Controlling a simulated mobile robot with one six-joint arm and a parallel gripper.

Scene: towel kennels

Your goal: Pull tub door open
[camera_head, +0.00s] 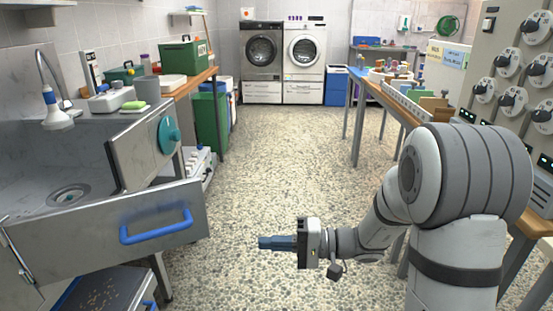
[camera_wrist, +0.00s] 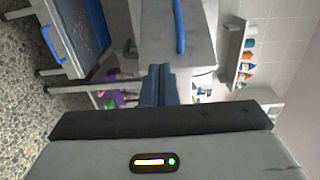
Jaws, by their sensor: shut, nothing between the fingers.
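The grey steel tub (camera_head: 30,180) stands at the left, with a sink drain inside. The tub door (camera_head: 95,240) is the grey front panel. Its blue bar handle (camera_head: 156,226) is on the outer face, near the right end. In the wrist view the handle (camera_wrist: 179,25) runs up and down on the pale door panel (camera_wrist: 200,40), beyond my fingertips. My gripper (camera_head: 262,243) is shut and empty, pointing left, to the right of the handle with a gap between them. My fingertips (camera_wrist: 159,72) meet in the wrist view.
A panel with a teal disc (camera_head: 169,135) rises behind the door. A lower tray (camera_head: 105,290) with a dark mat is under the tub. Open speckled floor (camera_head: 270,165) lies in the middle. A table with boxes (camera_head: 390,95) and a dial panel (camera_head: 510,60) stand right.

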